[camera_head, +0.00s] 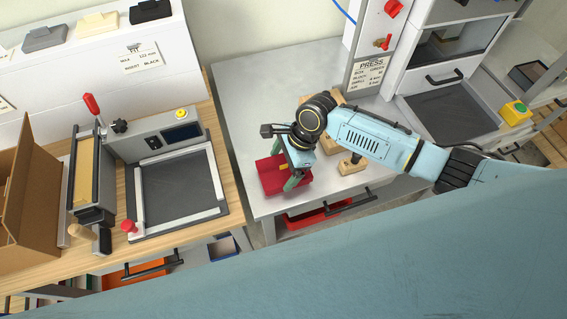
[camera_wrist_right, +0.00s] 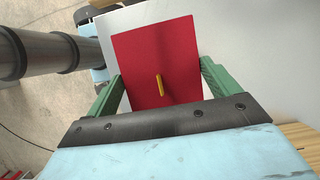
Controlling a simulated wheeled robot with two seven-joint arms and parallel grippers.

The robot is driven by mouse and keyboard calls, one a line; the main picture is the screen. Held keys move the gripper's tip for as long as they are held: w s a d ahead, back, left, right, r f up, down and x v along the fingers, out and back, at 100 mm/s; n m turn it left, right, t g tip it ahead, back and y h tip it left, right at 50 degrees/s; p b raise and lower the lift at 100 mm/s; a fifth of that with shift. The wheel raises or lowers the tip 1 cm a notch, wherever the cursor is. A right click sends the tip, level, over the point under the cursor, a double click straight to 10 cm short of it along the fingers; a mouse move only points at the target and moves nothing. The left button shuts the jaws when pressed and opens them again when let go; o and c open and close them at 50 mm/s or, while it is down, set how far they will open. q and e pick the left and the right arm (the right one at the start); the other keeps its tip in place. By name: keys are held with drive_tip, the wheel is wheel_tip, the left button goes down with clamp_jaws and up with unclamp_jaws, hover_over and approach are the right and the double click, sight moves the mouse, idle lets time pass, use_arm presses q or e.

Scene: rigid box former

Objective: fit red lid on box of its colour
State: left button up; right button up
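The red lid (camera_head: 268,172) is at the front left of the grey metal table, with a small yellow handle (camera_wrist_right: 158,85) in its middle. My right gripper (camera_head: 292,167) is directly over it, pointing down. In the right wrist view the green fingers (camera_wrist_right: 165,85) are wide apart, one on each side of the lid, with the handle between them and not gripped. Whether the fingers touch the lid's edges is hard to tell. I cannot make out a separate red box; whether one is under the lid is unclear. My left gripper is not in view.
Wooden blocks (camera_head: 352,163) stand right of the lid, partly behind my right arm. A press (camera_head: 450,110) is at the back right. A former with a square frame (camera_head: 180,190) and an open cardboard box (camera_head: 25,200) are on the left wooden bench. The metal table's back left is clear.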

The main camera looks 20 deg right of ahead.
drive_tip(key=shift+o, duration=1)
drive_tip(key=shift+r, duration=0.1)
drive_tip(key=p+v, duration=0.1)
drive_tip(key=v, duration=1.2)
drive_tip(key=shift+d, duration=0.1)
